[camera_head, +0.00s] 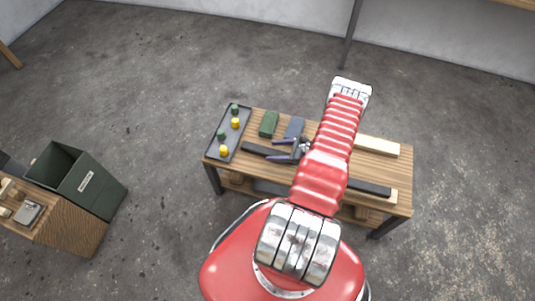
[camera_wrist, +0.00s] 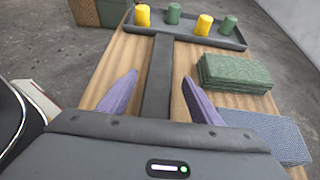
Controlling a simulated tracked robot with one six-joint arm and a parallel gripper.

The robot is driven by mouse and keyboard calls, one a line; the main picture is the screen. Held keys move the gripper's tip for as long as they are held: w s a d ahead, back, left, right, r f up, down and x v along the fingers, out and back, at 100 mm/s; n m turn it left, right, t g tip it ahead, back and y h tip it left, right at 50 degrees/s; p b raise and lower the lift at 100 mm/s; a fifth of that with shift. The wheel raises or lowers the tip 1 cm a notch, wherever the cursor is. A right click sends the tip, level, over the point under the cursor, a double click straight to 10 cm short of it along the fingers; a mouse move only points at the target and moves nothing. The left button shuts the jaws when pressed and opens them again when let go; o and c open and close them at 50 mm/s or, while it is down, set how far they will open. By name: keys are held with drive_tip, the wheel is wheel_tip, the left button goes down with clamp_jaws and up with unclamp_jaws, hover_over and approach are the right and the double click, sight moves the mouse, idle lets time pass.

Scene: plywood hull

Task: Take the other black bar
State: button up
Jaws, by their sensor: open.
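One black bar (camera_head: 258,149) lies on the wooden bench between my gripper and the grey tray. In the wrist view this bar (camera_wrist: 158,80) runs lengthwise between my two purple fingers. My gripper (camera_head: 275,150) is open, with a finger on each side of the bar and gaps between; the wrist view shows both fingers (camera_wrist: 160,76). The bar's near end is hidden under my gripper body. A second black bar (camera_head: 370,187) lies at the bench's front right, beside a pale wooden piece, partly behind my arm.
The grey tray (camera_head: 223,153) holds several green and yellow pegs at the bench's left end. A green block (camera_head: 269,124) and a blue-grey block (camera_head: 294,127) lie near my gripper. A pale wooden bar (camera_head: 377,146) lies back right. A dark green bin (camera_head: 75,180) stands left.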

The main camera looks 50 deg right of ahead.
sight(268, 151)
drive_tip(key=shift+x, duration=1.95)
drive_tip(key=shift+c, duration=0.2)
clamp_jaws()
drive_tip(key=shift+r, duration=0.2)
drive_tip(key=shift+r, duration=4.9)
